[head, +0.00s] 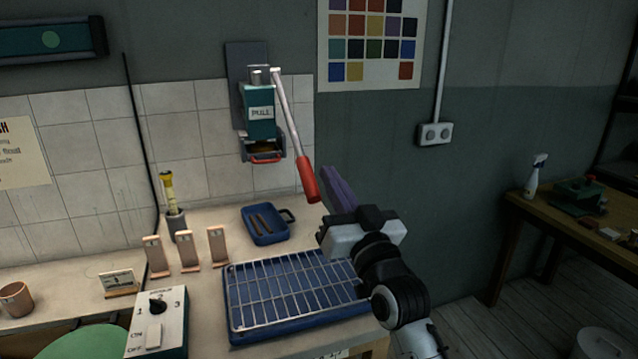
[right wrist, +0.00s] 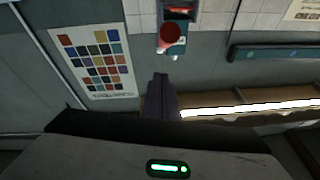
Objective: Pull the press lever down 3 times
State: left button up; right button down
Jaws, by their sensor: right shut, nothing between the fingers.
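The press (head: 258,115) is a teal box marked PULL, mounted on the tiled wall. Its lever (head: 288,115) is a pale rod that slants down to the right and ends in a red handle (head: 307,180). My right gripper (head: 328,172) is shut and empty, with its purple fingers just right of the red handle in the head view. I cannot tell whether they touch. In the right wrist view the shut fingers (right wrist: 160,82) point toward the round red end of the handle (right wrist: 171,34), with a small gap in the picture. My left gripper is not in view.
Below the press stand a blue tray (head: 283,234) and a blue rack tray with a wire grid (head: 235,318). Several tan upright pieces (head: 188,252) and a dial box (head: 176,335) are at the left. Open floor lies right of the bench.

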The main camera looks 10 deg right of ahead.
aim_at(319, 193)
jog(key=w+b, duration=0.1)
jog(key=w+a+f+b, duration=0.1)
jog(key=w+b, duration=0.1)
jog(key=w+f+b, duration=0.1)
jog(key=shift+w+a+f+b, duration=0.2)
jog(key=shift+a+b, duration=0.15)
jog(key=shift+f, duration=0.1)
